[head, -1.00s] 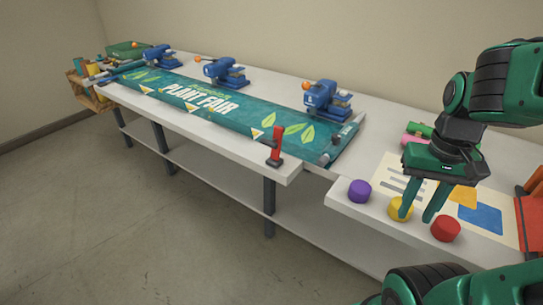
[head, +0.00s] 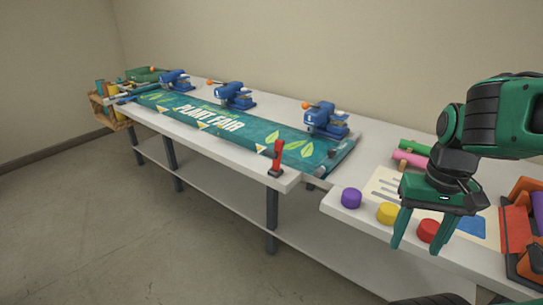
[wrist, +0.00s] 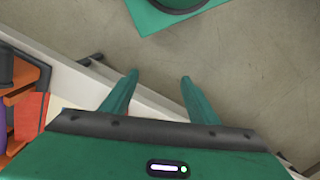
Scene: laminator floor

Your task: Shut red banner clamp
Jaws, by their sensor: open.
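The red banner clamp (head: 276,158) stands at the front right corner of the banner table, its red handle upright on a dark base. The green plant fair banner (head: 230,128) lies flat along the table, its near right end beside the clamp. My gripper (head: 415,246) is open and empty, fingers pointing down, to the right of the clamp and well apart from it, in front of the side table's edge. In the wrist view my two fingers (wrist: 160,78) are spread over the floor and table edge; the clamp is not in that view.
Several blue machines (head: 326,121) with orange knobs line the banner's back edge. The side table (head: 330,205) holds purple (head: 351,198), yellow (head: 388,213) and red (head: 428,231) round objects, rolls, and an orange rack (head: 520,225). Open floor (head: 180,245) lies in front.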

